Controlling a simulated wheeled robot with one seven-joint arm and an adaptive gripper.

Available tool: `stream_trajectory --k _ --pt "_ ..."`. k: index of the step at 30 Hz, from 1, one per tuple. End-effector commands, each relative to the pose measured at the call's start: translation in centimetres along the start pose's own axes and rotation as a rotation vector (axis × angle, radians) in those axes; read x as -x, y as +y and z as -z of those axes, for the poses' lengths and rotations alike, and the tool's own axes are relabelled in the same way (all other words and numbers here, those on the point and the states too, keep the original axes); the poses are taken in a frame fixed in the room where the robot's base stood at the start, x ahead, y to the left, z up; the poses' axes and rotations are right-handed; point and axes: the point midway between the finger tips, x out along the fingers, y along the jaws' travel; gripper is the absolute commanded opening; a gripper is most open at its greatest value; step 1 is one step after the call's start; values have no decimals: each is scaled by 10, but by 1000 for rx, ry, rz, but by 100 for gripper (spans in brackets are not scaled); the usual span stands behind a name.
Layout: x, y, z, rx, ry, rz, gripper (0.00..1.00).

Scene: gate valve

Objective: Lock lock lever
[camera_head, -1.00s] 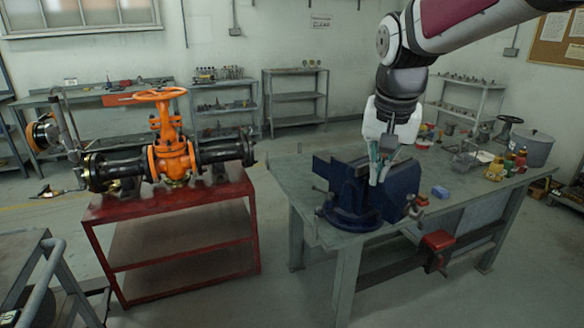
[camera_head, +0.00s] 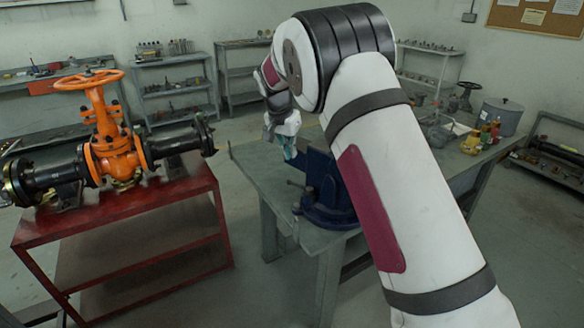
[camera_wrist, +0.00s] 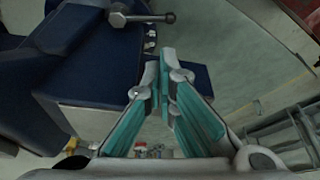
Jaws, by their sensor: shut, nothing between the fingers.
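A blue bench vise (camera_head: 318,190) stands on the green workbench. In the wrist view the vise (camera_wrist: 95,62) fills the upper left, with a metal lever with a round end (camera_wrist: 142,17) at the top. A small lever (camera_head: 296,183) sticks out at the left of the vise in the head view; I cannot tell which lever is the lock lever. My gripper (camera_head: 290,155) is beside the left of the vise, pointing down. In the wrist view its teal-padded fingers (camera_wrist: 163,72) are together at the tips with nothing held. They appear apart from the lever. My arm hides the right of the vise.
The workbench (camera_head: 262,178) has bare top left of the vise. An orange gate valve (camera_head: 112,150) sits on a red table (camera_head: 110,220) to the left, with a floor gap between. Bottles (camera_head: 480,137) and a grey bin (camera_head: 502,116) stand at the bench's far right.

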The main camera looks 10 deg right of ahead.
Motion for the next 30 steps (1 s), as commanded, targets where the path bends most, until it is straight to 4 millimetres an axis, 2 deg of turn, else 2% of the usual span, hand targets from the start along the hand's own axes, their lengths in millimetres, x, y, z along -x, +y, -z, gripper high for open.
stream_trajectory --k 17,30 --pt "-13 -3 0 -7 3 -5 0" --pt "-82 -2 1 -9 3 -5 0"
